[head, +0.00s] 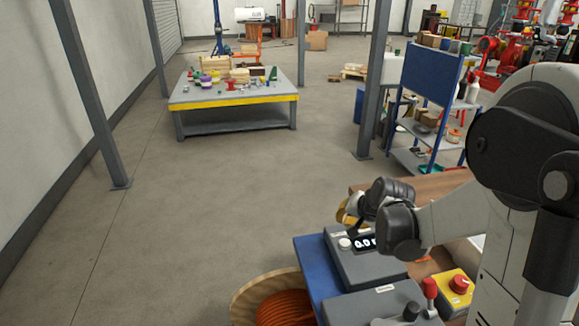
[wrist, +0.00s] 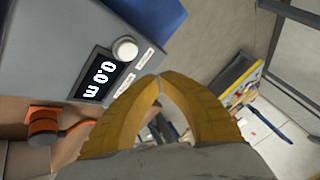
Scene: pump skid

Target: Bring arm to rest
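My arm reaches in from the right of the head view, over a bench. My gripper (head: 344,213) shows there as a bit of yellow finger beyond the dark wrist joints, near a grey box (head: 362,268) with a digital display and a white knob (head: 345,243). In the wrist view my gripper's yellow fingers (wrist: 159,77) meet at the tips, with nothing seen held between them.
A second grey box (head: 372,306) with a red-topped lever (head: 429,290) and a yellow box (head: 452,294) with a red button stand close below my arm. Open floor (head: 235,200) lies beyond; a post (head: 374,90) rises behind the bench.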

